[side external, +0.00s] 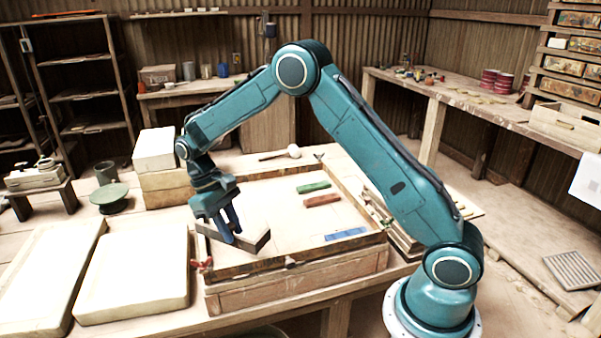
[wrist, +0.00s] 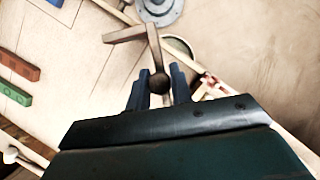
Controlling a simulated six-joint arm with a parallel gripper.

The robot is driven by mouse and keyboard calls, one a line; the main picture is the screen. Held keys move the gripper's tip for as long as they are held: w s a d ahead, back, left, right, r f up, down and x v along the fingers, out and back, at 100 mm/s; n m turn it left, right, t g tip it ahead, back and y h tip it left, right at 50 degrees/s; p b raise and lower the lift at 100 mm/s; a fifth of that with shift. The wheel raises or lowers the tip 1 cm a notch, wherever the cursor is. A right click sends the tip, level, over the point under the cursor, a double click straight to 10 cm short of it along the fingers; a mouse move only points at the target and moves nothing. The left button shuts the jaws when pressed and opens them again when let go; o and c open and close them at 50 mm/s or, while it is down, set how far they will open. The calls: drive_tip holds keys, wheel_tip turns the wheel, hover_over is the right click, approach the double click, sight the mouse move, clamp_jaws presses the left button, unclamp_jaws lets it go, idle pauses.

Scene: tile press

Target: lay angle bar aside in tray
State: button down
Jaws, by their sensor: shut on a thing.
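The angle bar (side external: 258,243) is a brown, L-shaped piece at the near left corner of a wood-framed board (side external: 280,217). My gripper (side external: 230,234) points down and is shut on the bar. In the wrist view, the pale bar (wrist: 152,45) runs out from between the blue fingers of my gripper (wrist: 159,88), with its other leg turning left. A dark round part (wrist: 159,83) sits between the fingertips. I cannot tell whether the bar touches the board.
On the board lie a green bar (side external: 313,187), a red bar (side external: 322,200) and a blue strip (side external: 346,234). Stacked blocks (side external: 155,150) stand behind left. A mallet (side external: 293,151) lies at the back. The board's middle is clear.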

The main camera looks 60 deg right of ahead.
drive_tip(key=shift+w, duration=0.1)
drive_tip(key=w+d+r+n+t+h, duration=0.1)
drive_tip(key=w+d+r+n+t, duration=0.1)
drive_tip(key=w+d+r+n, duration=0.3)
drive_tip(key=w+d+r+n+t+h, duration=0.1)
drive_tip(key=w+d+r+n+t, duration=0.2)
drive_tip(key=d+n, duration=0.8)
drive_tip(key=w+d+r+n+t+h, duration=0.1)
drive_tip(key=w+d+r+n+t, duration=0.1)
drive_tip(key=w+d+r+n, duration=0.4)
drive_tip(key=d+n, duration=0.2)
drive_tip(key=n, duration=0.2)
drive_tip(key=shift+w+r+n+t, duration=0.3)
drive_tip(key=shift+r+n+t, duration=0.1)
idle(0.3)
wheel_tip(320, 180, down, 16)
idle(0.6)
drive_tip(key=shift+r, duration=0.1)
drive_tip(key=shift+f, duration=2.1)
